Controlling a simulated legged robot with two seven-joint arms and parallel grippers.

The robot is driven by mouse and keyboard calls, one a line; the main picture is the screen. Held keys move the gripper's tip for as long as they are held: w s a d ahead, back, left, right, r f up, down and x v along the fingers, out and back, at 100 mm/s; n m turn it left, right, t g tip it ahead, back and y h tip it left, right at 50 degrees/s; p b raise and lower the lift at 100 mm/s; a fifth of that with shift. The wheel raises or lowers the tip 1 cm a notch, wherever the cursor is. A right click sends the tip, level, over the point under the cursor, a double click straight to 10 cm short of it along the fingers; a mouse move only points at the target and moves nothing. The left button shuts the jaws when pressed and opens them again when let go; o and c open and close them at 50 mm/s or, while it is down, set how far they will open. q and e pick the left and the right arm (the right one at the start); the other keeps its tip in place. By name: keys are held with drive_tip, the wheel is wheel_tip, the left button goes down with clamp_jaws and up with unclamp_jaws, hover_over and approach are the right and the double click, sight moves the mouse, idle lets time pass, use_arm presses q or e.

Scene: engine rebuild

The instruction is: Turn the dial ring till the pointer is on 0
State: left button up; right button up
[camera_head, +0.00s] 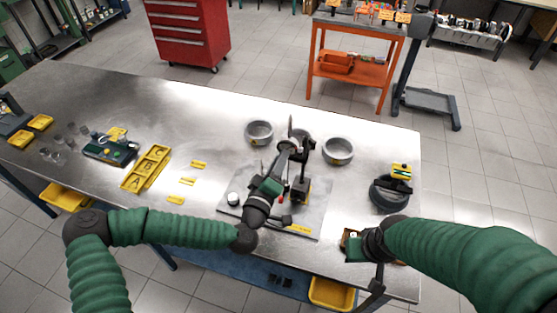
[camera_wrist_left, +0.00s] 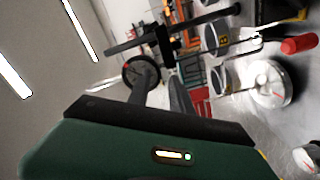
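A dark round dial (camera_wrist_left: 140,72) shows in the left wrist view with a small red mark at its left; its scale and pointer are too small to read. In the head view the dial (camera_head: 290,146) is on a dark stand (camera_head: 300,185) and partly hidden by my left gripper. My left gripper (camera_head: 284,158) reaches up to it from the front. Its two fingers (camera_wrist_left: 162,85) show apart, the left one overlapping the dial; I cannot tell whether they touch it. My right gripper (camera_head: 372,246) is low at the table's front right, its fingers unclear.
The stand's grey plate (camera_head: 312,219) lies on the metal table (camera_head: 215,128). Two grey rings (camera_head: 259,129) (camera_head: 338,148) stand behind it. A dark round part (camera_head: 388,194) is at right. Yellow trays (camera_head: 146,166) and labels lie left. The table's back middle is clear.

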use_arm(q)
drive_tip(key=shift+w+d+f, duration=0.1)
drive_tip(key=shift+w+d, duration=0.05)
drive_tip(key=shift+d, duration=0.3)
drive_tip(key=shift+c, duration=0.6)
drive_tip(key=shift+a, duration=0.2)
clamp_jaws()
drive_tip(key=shift+a+f, duration=0.1)
drive_tip(key=shift+a, duration=0.15)
drive_tip(key=shift+s+d+f, duration=0.1)
drive_tip(key=shift+s+d, duration=0.1)
drive_tip(key=shift+s, duration=0.05)
use_arm(e)
drive_tip(key=shift+d, duration=0.2)
drive_tip(key=shift+a, duration=0.1)
use_arm(q)
drive_tip(key=shift+o, duration=0.2)
unclamp_jaws()
drive_tip(key=shift+o, duration=0.4)
drive_tip(key=shift+w, duration=0.15)
use_arm(e)
drive_tip(key=shift+w+f, duration=0.1)
